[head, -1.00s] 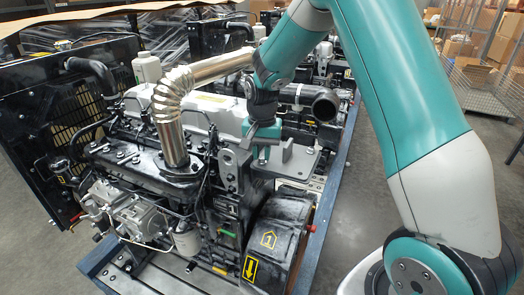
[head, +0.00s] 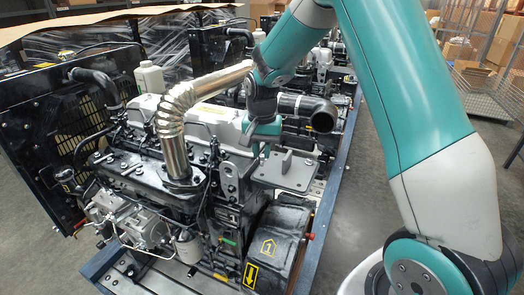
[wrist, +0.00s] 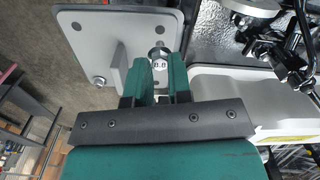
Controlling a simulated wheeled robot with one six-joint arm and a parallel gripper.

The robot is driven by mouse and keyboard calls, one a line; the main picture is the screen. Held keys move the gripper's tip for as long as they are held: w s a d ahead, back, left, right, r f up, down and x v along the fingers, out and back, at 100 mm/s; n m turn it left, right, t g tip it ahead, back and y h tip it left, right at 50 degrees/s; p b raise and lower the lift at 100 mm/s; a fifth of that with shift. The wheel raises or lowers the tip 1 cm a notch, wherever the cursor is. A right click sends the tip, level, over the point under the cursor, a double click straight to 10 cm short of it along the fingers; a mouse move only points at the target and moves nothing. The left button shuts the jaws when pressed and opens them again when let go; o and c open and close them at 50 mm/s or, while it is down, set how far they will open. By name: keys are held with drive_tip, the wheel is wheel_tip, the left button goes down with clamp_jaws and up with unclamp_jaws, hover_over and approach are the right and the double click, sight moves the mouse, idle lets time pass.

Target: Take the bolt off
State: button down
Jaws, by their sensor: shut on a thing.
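In the wrist view, a small silver hex-headed bolt (wrist: 159,58) sits between the tips of my gripper (wrist: 159,72), whose two teal fingers are shut on it. The bolt is over the right side of a grey metal plate (wrist: 112,55); whether it is still seated there I cannot tell. In the head view, my gripper (head: 262,151) points down at the left side of the grey plate (head: 291,178) on the engine's end (head: 225,182). The bolt is not distinguishable there, hidden at the fingers.
A second small bolt or stud (wrist: 99,80) shows on the plate's left part. An upright bracket stands on the plate. A silver exhaust pipe (head: 172,135) rises left of my gripper. A black pipe (head: 310,110) lies behind. Open floor (head: 345,215) is to the right.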

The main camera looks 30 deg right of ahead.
sight(262, 156)
drive_tip(key=shift+r+p, duration=1.15)
drive_tip(key=shift+r, duration=0.65)
drive_tip(key=shift+f, duration=0.1)
